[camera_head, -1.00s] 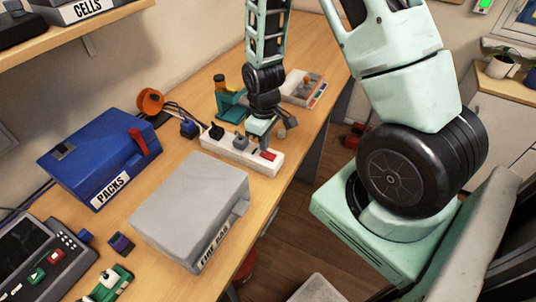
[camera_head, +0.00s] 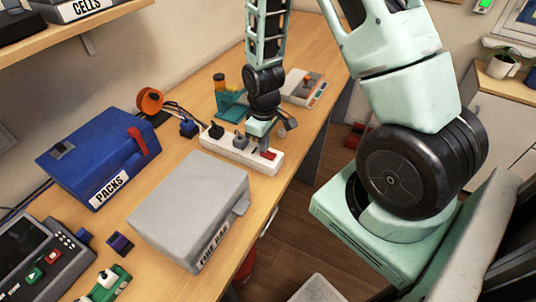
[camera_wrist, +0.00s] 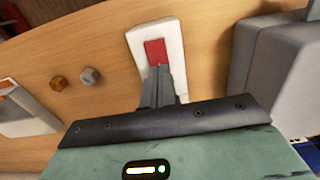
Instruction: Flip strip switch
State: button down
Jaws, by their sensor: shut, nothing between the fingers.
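The white power strip (camera_head: 214,144) lies on the wooden bench, with plugs in its left and middle part. Its red switch (camera_head: 270,155) is at the right end, and the red switch also shows in the wrist view (camera_wrist: 154,50) on the strip's white end (camera_wrist: 173,38). My gripper (camera_wrist: 162,70) is shut and empty, and its fingertips are at the near edge of the red switch, overlapping it in the picture. In the head view my gripper (camera_head: 263,147) points down at the strip beside the switch. Whether the tips touch the switch, I cannot tell.
A grey case (camera_head: 190,205) stands in front of the strip and a blue box (camera_head: 98,155) is to the left. A black plug (camera_head: 216,131) and a grey plug (camera_head: 240,142) sit in the strip.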

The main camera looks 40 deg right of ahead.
jog(key=shift+f+b, duration=0.35)
jog(key=shift+f, duration=0.2)
jog(key=shift+r, duration=0.1)
jog(key=shift+r+p, duration=2.95)
jog(key=shift+r, duration=0.6)
jog(key=shift+f, duration=0.1)
